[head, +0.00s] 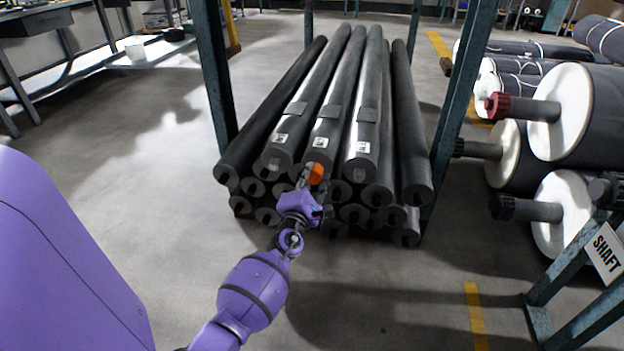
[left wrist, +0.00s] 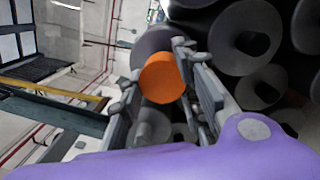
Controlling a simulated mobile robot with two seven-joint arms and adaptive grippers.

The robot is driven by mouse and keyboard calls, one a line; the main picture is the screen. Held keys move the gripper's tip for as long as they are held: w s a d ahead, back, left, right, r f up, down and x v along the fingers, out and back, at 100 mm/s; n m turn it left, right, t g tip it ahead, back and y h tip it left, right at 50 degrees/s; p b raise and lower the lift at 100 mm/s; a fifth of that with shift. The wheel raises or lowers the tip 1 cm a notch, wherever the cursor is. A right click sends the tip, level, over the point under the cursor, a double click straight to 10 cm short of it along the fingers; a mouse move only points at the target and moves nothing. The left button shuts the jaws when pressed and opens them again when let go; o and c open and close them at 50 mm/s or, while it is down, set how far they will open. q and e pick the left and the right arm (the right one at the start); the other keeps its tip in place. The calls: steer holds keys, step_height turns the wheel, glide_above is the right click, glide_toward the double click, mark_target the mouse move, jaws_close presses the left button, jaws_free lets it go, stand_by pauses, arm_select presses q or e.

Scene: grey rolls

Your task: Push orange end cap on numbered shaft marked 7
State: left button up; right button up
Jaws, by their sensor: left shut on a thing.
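An orange end cap (head: 316,172) is held in my left gripper (head: 309,175), in front of the near end of the middle top shaft (head: 326,130). In the left wrist view the orange cap (left wrist: 162,77) sits between the two fingers of the left gripper (left wrist: 155,72), with a dark shaft end behind it. I cannot tell whether cap and shaft touch. Three top shafts carry small white labels; their numbers are too small for me to read surely. The left top shaft (head: 300,110) and right top shaft (head: 368,115) have bare ends. My right gripper is not in view.
Several more dark shafts lie stacked below and beside, between blue-green rack posts (head: 214,70). Large rolls with white discs (head: 563,112) stand at right. The floor at left is clear.

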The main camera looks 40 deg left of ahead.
arm_select(q)
steer(key=shift+x, duration=0.95)
steer(key=o, duration=1)
steer(key=shift+f, duration=0.1)
steer(key=shift+s, duration=0.15)
steer(key=v, duration=1.2)
